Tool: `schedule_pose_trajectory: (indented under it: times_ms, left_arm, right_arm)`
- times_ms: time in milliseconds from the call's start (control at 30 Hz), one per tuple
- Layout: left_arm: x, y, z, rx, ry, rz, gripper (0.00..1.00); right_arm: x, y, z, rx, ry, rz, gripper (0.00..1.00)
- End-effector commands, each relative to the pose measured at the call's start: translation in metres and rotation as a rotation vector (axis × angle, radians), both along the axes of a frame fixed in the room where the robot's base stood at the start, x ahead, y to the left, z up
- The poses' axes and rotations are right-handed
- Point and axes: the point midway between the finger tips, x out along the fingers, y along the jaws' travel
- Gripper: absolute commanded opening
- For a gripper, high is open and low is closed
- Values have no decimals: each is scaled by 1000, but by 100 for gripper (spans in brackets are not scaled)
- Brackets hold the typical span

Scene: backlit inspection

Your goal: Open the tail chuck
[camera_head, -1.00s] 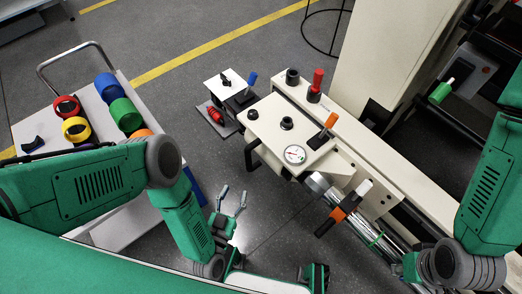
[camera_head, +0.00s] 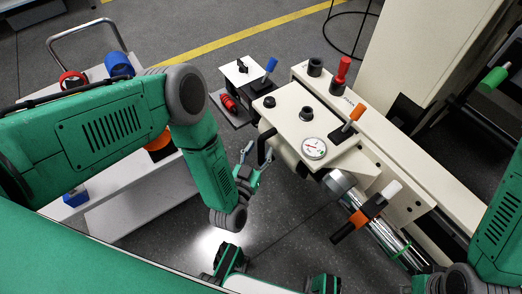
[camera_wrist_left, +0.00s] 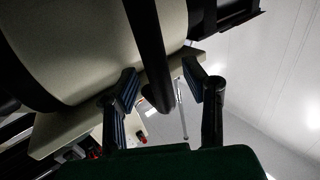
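The beige machine (camera_head: 290,125) has a round gauge (camera_head: 314,148), an orange-tipped lever (camera_head: 352,116) and a silver tube (camera_head: 385,236) crossed by an orange and black handle with a white knob (camera_head: 362,215). I cannot tell which part is the tail chuck. A black bar (camera_head: 263,143) stands out from the machine's left side. My left gripper (camera_head: 257,152) is beside this bar. In the left wrist view the black bar (camera_wrist_left: 148,45) runs between the spread, blue-padded fingers of my left gripper (camera_wrist_left: 160,80); contact is unclear. My right gripper is hidden at the lower right.
A red-topped knob (camera_head: 342,72) and a blue-tipped lever (camera_head: 269,68) stand toward the back. A red part (camera_head: 228,102) lies on a small dark shelf. A cart (camera_head: 135,205) with coloured rings stands at left, partly behind my left arm. Open floor lies between cart and machine.

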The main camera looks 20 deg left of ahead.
Motion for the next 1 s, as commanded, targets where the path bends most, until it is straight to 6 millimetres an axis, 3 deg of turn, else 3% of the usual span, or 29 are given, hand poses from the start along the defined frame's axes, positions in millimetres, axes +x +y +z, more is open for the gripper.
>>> schedule_pose_trajectory:
  times_ms: [133, 433, 567, 833, 1000]
  left_arm:
    - [11, -1, 0, 0, -1, 0, 39]
    - [13, -1, 0, 0, 0, 0, 39]
    - [13, -1, 0, 0, 0, 0, 0]
    - [13, 1, 0, 1, 1, 0, 0]
    - [14, 19, 1, 3, 1, 4, 0]
  right_arm:
    - [0, 0, -4, 0, 0, 0, 0]
    - [0, 0, -4, 0, 0, 0, 0]
    - [0, 0, -4, 0, 0, 0, 0]
    - [0, 0, -4, 0, 0, 0, 0]
    - [0, 0, 1, 0, 0, 0, 0]
